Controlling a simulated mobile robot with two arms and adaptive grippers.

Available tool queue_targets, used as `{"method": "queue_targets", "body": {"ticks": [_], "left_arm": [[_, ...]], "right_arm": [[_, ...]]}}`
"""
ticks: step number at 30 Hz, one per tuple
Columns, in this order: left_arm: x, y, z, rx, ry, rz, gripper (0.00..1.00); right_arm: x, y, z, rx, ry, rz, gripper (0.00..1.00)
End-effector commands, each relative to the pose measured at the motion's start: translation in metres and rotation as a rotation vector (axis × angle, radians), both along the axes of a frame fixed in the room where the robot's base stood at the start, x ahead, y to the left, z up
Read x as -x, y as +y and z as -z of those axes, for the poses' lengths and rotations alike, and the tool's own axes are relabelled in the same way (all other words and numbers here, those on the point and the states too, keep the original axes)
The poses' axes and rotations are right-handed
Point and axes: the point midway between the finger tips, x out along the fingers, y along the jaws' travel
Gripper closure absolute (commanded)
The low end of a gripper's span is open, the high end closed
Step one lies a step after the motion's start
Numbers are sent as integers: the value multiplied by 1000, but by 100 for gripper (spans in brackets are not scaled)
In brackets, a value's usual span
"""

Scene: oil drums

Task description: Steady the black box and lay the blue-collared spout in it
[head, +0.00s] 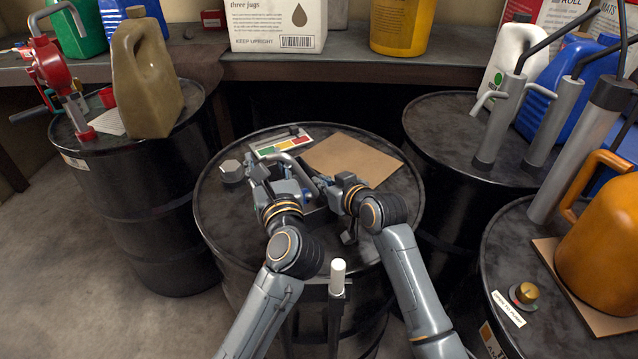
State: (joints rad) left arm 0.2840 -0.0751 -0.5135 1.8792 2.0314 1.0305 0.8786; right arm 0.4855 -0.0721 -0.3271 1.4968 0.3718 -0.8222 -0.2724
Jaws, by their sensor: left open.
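My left gripper (283,183) is open over the middle of the central drum's lid. A grey curved tube, which looks like the spout (292,160), shows just beyond and beside its fingers. A small blue patch shows near the fingers, but I cannot tell whether it is the collar. My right gripper (334,184) is just to the right, close to the left one. Its fingers are too small and overlapped to tell whether they hold something. The black box is not clearly visible; a dark shape between the wrists is mostly hidden by my arms.
The central drum (225,215) also carries a brown cardboard sheet (350,158), a card with coloured patches (285,141) and a grey hexagonal piece (231,168). Drums with jugs and pumps stand left and right. A shelf with a white carton (274,22) runs behind.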

Motion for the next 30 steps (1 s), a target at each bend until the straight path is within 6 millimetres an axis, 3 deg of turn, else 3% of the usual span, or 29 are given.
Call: {"method": "queue_targets", "body": {"ticks": [4,13,18,30], "left_arm": [[9,0,-6,2,-9,-5,59],[11,1,-9,3,-13,-7,59],[11,1,-9,2,-14,-8,59],[11,2,-10,3,-14,-8,59]], "right_arm": [[1,0,2,4,6,0,100],[1,0,1,5,8,-1,100],[1,0,1,4,7,-1,68],[1,0,-1,2,4,-1,68]]}}
